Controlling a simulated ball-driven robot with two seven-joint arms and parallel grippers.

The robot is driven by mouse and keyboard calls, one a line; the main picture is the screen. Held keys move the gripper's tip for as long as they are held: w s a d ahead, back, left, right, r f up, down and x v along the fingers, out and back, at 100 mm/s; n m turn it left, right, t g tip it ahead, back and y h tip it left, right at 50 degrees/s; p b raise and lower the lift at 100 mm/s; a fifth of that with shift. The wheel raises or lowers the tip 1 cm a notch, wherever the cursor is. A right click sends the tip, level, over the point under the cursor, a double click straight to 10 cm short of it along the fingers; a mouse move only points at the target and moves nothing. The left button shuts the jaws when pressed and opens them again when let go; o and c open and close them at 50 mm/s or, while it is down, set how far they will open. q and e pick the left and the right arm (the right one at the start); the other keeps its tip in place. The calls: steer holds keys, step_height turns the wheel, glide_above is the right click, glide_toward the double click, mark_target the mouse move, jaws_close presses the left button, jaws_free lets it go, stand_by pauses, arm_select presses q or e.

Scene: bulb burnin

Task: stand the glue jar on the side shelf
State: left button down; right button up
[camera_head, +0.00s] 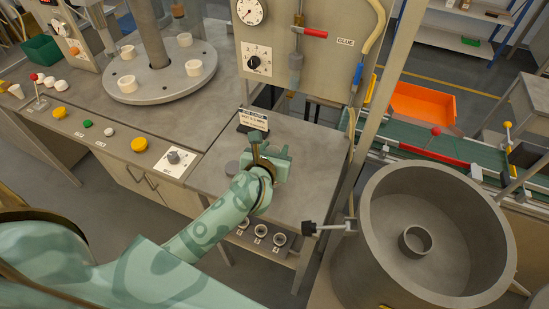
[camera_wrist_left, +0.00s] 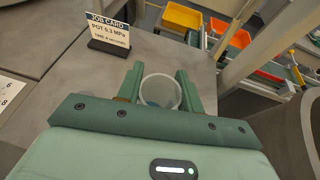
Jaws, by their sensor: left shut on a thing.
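My left gripper (camera_head: 272,158) is low over the grey bench top (camera_head: 312,150), just in front of the job card. In the left wrist view its two green fingers (camera_wrist_left: 160,78) are shut on a pale, see-through, round jar (camera_wrist_left: 161,92), which I take to be the glue jar. Its rim faces the camera and no label shows. In the head view the hand hides the jar. I cannot tell whether its base touches the bench. A low shelf (camera_head: 276,252) with several small round cups shows under the bench's front edge. My right gripper is not in view.
The job card (camera_head: 253,120) stands close behind the hand; it also shows in the left wrist view (camera_wrist_left: 108,32). A small grey disc (camera_head: 232,168) lies left of the hand. A large round tub (camera_head: 378,230) stands at right. The press panel marked GLUE (camera_head: 330,62) rises behind.

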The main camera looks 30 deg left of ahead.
arm_select(q)
steer(key=shift+d+f, duration=0.1)
steer(key=shift+f, duration=1.3)
steer(key=shift+f+b, duration=0.1)
steer(key=shift+b, duration=0.2)
steer(key=c, duration=1.2)
jaws_free()
steer(key=shift+f, duration=0.1)
steer(key=shift+o, duration=1.4)
steer(key=shift+s+r, duration=0.2)
steer(key=shift+r, duration=0.1)
steer(key=p+v, duration=0.1)
steer(key=v, duration=1)
steer(key=shift+s+r, duration=0.15)
steer(key=shift+s, duration=0.2)
